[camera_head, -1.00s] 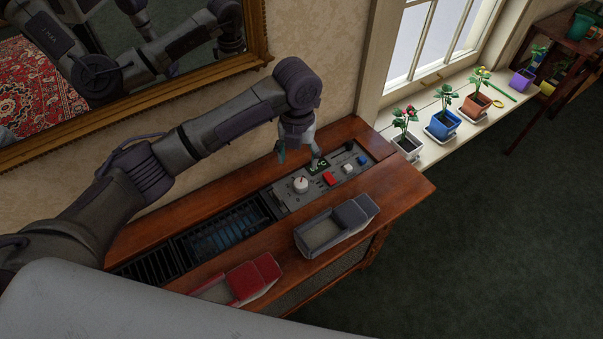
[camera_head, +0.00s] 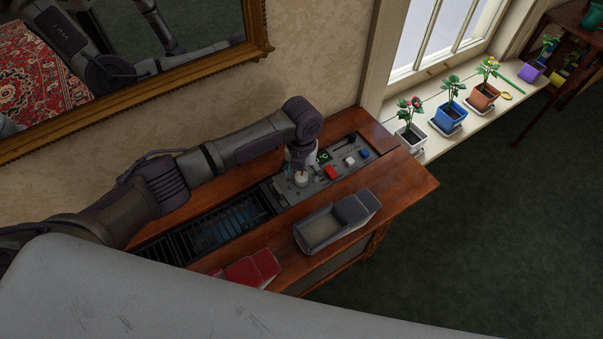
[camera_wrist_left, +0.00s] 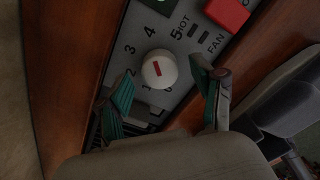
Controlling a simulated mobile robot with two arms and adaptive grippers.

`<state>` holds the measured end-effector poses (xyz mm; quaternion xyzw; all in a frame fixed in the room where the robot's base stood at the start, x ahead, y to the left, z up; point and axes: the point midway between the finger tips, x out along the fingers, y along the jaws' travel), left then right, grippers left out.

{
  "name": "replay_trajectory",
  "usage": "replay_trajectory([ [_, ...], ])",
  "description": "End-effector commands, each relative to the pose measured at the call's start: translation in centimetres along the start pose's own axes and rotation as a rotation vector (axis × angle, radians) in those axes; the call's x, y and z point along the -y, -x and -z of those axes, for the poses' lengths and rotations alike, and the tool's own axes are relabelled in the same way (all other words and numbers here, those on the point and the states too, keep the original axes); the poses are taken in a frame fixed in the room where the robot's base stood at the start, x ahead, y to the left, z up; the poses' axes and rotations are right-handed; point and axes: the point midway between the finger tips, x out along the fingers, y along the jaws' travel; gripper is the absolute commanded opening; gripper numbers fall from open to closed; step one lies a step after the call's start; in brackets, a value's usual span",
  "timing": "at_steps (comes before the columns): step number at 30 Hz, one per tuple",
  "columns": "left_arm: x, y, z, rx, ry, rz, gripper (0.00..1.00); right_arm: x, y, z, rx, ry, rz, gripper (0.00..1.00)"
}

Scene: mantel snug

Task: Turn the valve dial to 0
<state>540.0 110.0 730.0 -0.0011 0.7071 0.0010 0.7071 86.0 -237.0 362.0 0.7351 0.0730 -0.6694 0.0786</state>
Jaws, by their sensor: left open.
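The valve dial (camera_wrist_left: 159,69) is a round white knob with a short red mark, on a grey control panel (camera_head: 315,184) set into the wooden mantel. In the left wrist view, printed numbers curve around its left side; 2, 3, 4 and 5 are legible. Which number the red mark points to I cannot tell. The dial also shows in the head view (camera_head: 301,179), partly under my gripper. My left gripper (camera_wrist_left: 161,80) is open, its two green-padded fingers on either side of the dial with visible gaps. My right gripper is not in view.
A red button (camera_head: 331,172), a white one (camera_head: 350,161) and a blue one (camera_head: 364,154) sit right of the dial. A grey truck-like box (camera_head: 318,230) and a red one (camera_head: 252,269) stand in front. Potted plants line the windowsill. A gold-framed mirror (camera_head: 160,92) hangs behind.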

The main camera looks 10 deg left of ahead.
Motion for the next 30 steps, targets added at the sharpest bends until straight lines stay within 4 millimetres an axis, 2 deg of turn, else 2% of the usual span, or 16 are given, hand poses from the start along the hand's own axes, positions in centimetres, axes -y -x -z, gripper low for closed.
replay_trajectory([
  [4,0.02,-0.92,0.04,0.000,0.000,0.000,0.67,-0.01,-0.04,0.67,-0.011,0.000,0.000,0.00],
  [12,-0.01,-1.03,0.03,0.000,0.000,-0.001,0.67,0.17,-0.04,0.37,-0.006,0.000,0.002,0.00],
  [14,-0.01,-1.02,0.02,0.000,0.000,-0.001,0.59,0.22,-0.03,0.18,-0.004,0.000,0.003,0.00],
  [23,-0.01,-0.99,0.01,0.001,0.000,0.000,0.09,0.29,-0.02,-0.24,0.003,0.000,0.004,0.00],
  [30,-0.02,-0.91,0.00,0.001,0.017,0.000,0.07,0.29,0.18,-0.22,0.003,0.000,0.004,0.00],
])
